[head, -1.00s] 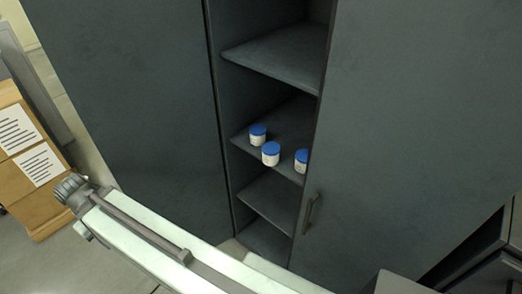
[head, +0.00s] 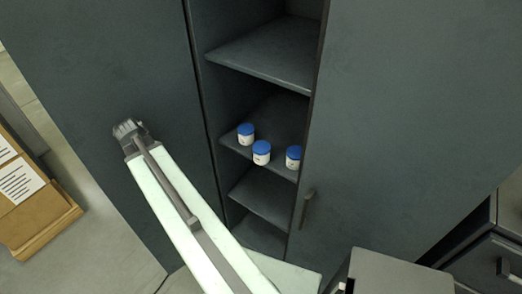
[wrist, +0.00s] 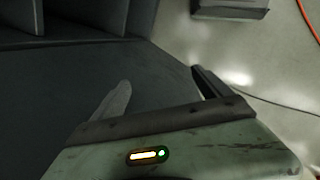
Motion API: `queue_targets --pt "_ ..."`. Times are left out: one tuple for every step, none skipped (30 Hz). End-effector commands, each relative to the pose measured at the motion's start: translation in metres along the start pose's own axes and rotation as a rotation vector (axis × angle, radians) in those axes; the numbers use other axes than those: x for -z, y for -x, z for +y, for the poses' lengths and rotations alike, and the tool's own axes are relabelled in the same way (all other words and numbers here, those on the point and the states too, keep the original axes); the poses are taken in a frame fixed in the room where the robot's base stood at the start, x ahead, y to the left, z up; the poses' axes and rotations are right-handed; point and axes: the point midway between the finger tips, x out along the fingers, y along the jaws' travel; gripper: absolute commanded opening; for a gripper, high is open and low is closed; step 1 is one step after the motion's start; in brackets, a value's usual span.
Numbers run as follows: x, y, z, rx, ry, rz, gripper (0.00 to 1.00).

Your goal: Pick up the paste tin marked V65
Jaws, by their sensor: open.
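Three small white tins with blue lids stand on a middle shelf of the dark cabinet in the head view: a left tin (head: 246,134), a middle tin (head: 261,153) nearer the shelf's front edge, and a right tin (head: 293,158) close to the right-hand door. Their marks are too small to read, so I cannot tell which is V65. My gripper shows in the wrist view (wrist: 160,88), its two fingers apart with nothing between them. In the head view my arm reaches up in front of the left door, left of the tins and apart from them.
The dark cabinet's open bay has several shelves (head: 268,55). A closed left door panel (head: 110,80) and a right door (head: 410,110) with a handle (head: 307,208) flank it. A cardboard box (head: 35,215) stands at the left. An orange cable (wrist: 307,22) lies on the floor.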

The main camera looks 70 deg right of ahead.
Motion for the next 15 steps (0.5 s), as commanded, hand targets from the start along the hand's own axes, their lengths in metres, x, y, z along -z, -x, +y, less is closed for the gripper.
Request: queue_targets --pt "-0.045 0.0 0.043 -0.006 0.02 -0.035 0.88" --pt "-0.072 -0.003 0.064 -0.009 0.048 -0.057 0.88" --pt "-0.109 -0.007 0.089 -0.009 0.084 -0.088 0.88" --pt "-0.136 -0.009 0.104 -0.005 0.11 -0.109 0.88" --pt "-0.162 -0.011 0.118 -0.001 0.135 -0.13 0.88" --pt "-0.196 -0.014 0.133 0.008 0.166 -0.156 0.88" --pt "-0.219 -0.015 0.141 0.016 0.189 -0.172 0.88" --pt "-0.24 -0.017 0.148 0.024 0.209 -0.188 0.88" --pt "-0.265 -0.018 0.155 0.035 0.232 -0.205 0.88" --pt "-0.28 -0.019 0.159 0.043 0.247 -0.215 0.88" --pt "-0.293 -0.02 0.162 0.05 0.261 -0.224 0.88" --pt "-0.306 -0.021 0.165 0.057 0.276 -0.233 0.88" --pt "-0.314 -0.021 0.166 0.061 0.283 -0.238 0.88" --pt "-0.319 -0.021 0.167 0.065 0.291 -0.241 0.88" --pt "-0.323 -0.022 0.167 0.067 0.296 -0.244 0.88"
